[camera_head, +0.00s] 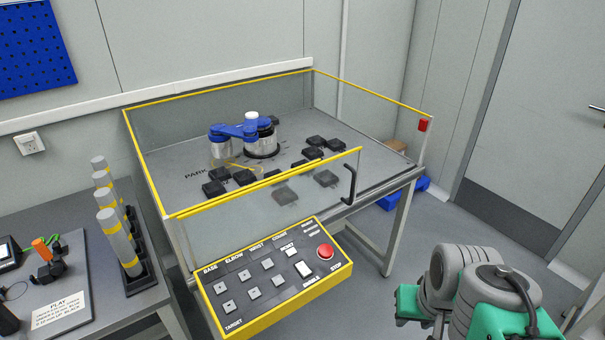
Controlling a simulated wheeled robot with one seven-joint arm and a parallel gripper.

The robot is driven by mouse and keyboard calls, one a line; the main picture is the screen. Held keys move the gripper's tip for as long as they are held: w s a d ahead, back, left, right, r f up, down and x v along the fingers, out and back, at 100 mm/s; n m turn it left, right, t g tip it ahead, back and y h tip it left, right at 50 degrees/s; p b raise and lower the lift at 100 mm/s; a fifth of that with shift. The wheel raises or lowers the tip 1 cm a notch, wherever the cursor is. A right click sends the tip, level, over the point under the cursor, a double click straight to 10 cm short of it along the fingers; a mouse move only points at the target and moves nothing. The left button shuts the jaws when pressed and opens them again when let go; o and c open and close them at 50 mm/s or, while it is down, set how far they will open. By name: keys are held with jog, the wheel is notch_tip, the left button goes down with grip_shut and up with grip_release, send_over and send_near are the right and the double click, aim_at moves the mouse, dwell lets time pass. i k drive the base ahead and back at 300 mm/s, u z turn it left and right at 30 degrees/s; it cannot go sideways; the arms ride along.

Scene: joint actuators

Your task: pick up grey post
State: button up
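Several grey posts with yellow bands stand upright in a row in a black rack (142,281) on the left table. The nearest grey post (119,238) shows most fully; the ones behind it are partly hidden by those in front. My arm shows at the bottom right, far from the posts. My gripper is not in view.
A grey table with a clear, yellow-edged guard (265,188) holds a small blue arm (240,131) and several black blocks. A yellow control box (275,276) juts from its front. An orange-topped joystick (47,258) stands left of the rack. Floor is open at right.

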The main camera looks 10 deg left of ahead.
aim_at(110, 222)
jog(key=u, duration=2.2)
jog(key=i, duration=0.9)
jog(key=u, duration=0.55)
